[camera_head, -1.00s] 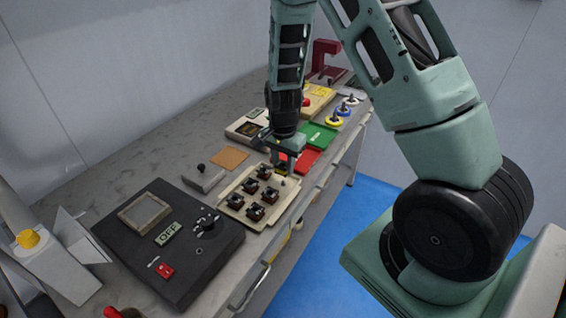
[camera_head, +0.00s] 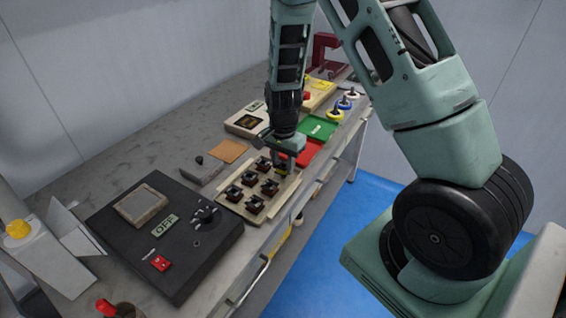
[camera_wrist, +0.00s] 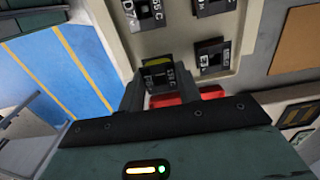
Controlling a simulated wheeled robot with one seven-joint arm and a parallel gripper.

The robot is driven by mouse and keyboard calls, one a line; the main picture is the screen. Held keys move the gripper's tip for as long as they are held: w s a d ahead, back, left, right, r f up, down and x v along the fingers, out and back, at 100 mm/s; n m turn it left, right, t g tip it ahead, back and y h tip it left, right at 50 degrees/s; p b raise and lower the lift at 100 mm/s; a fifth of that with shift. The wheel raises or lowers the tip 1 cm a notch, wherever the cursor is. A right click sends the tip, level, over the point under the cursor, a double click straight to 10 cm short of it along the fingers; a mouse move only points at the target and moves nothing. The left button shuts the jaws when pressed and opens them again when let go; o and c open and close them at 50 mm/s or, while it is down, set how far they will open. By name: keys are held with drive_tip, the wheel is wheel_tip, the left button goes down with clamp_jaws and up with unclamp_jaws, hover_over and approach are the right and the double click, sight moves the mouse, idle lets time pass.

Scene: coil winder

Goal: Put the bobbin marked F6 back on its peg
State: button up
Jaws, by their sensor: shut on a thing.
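My gripper (camera_wrist: 160,92) is shut on a dark bobbin (camera_wrist: 158,76), one finger on each side of it, in the wrist view. Its small white marking is too blurred to read surely. In the head view my gripper (camera_head: 284,168) is at the far right corner of the cream peg tray (camera_head: 232,207), where the arm partly hides the held bobbin. Several other dark bobbins (camera_head: 254,204) sit on this tray in rows. In the wrist view one nearby bobbin (camera_wrist: 212,58) stands beside the held one. Whether the held bobbin touches a peg is hidden.
A red tray (camera_head: 309,152) and a green tray (camera_head: 318,128) lie just beyond the peg tray. A black winder with an OFF sign (camera_head: 164,226) stands at the near left. A grey block with a knob (camera_head: 202,170) and an orange pad (camera_head: 229,151) lie to the left.

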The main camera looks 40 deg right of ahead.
drive_tip(key=shift+f, duration=0.3)
drive_tip(key=shift+f+b, duration=0.6)
drive_tip(key=shift+f, duration=0.1)
drive_tip(key=o, duration=1.1)
wheel_tip(320, 180, up, 17)
drive_tip(key=shift+r, duration=0.2)
